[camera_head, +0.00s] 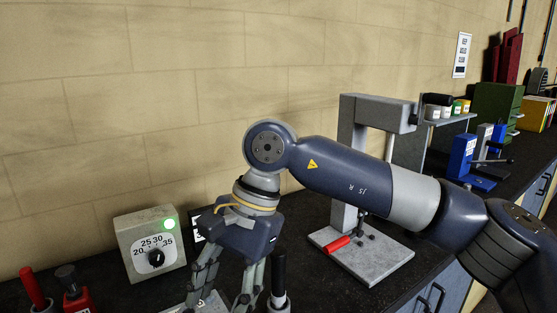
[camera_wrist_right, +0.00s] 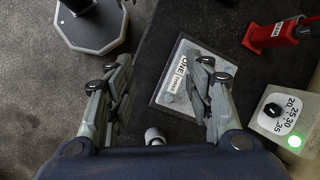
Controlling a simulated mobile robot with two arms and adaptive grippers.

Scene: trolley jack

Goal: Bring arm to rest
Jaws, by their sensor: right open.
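My right arm reaches in from the right in the head view, bent, with its right gripper (camera_head: 221,290) pointing down over the front of the bench. In the wrist view the right gripper (camera_wrist_right: 160,80) has its two fingers wide apart, with nothing held between them. A pale square plate with a label reading "ONE" (camera_wrist_right: 171,97) lies below, partly behind the right-hand finger. A small grey cylinder end (camera_wrist_right: 154,136) shows low between the fingers. My left gripper is not in view.
A dial box with a lit green lamp (camera_head: 150,243) stands left of the gripper, beside a red tool (camera_head: 75,291). A black upright handle (camera_head: 279,272) is close on the right. A grey press (camera_head: 362,262) stands behind the arm. Blue clamps (camera_head: 463,157) are farther right.

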